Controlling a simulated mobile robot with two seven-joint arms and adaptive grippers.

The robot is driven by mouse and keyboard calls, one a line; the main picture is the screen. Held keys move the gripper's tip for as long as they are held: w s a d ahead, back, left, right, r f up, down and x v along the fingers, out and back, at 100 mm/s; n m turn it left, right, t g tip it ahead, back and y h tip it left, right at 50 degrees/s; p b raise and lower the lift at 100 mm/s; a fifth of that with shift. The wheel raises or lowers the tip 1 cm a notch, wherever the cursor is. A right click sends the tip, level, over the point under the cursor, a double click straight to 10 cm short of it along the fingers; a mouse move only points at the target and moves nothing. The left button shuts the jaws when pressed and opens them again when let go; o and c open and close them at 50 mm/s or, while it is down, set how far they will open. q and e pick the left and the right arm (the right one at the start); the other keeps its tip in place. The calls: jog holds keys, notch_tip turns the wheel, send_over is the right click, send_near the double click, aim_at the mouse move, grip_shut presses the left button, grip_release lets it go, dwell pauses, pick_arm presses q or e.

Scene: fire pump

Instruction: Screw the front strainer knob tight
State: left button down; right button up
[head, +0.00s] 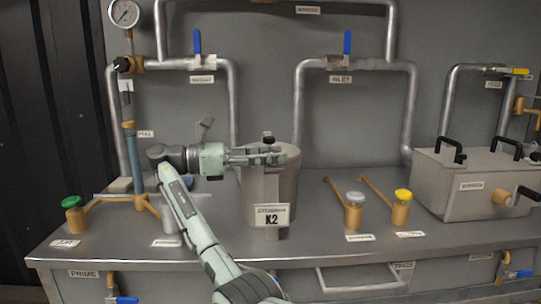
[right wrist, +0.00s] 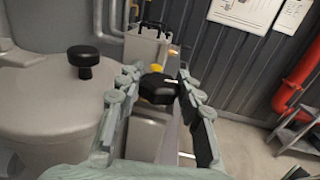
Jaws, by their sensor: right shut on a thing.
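The grey strainer pot (head: 268,188), labelled K2, stands on the bench in the middle of the head view. My right gripper (head: 275,155) reaches across its front from the left, just below the lid rim. In the right wrist view my right gripper (right wrist: 158,76) has its fingers on either side of the black front strainer knob (right wrist: 157,89) and is shut on it. The gripper hides this knob in the head view. A second black knob (right wrist: 84,61) stands upright on the lid (right wrist: 50,105); it also shows in the head view (head: 268,139). My left gripper is not in view.
Green-capped (head: 75,215), grey-capped (head: 354,210) and yellow-capped (head: 401,208) brass fittings stand on the bench (head: 330,235). A grey box (head: 470,190) with black handles stands at the right. Pipes with blue-handled valves (head: 347,50) run along the back panel.

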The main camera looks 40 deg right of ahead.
jog(key=o, duration=1.2)
jog(key=shift+r, duration=0.1)
jog(key=shift+v, duration=3.7)
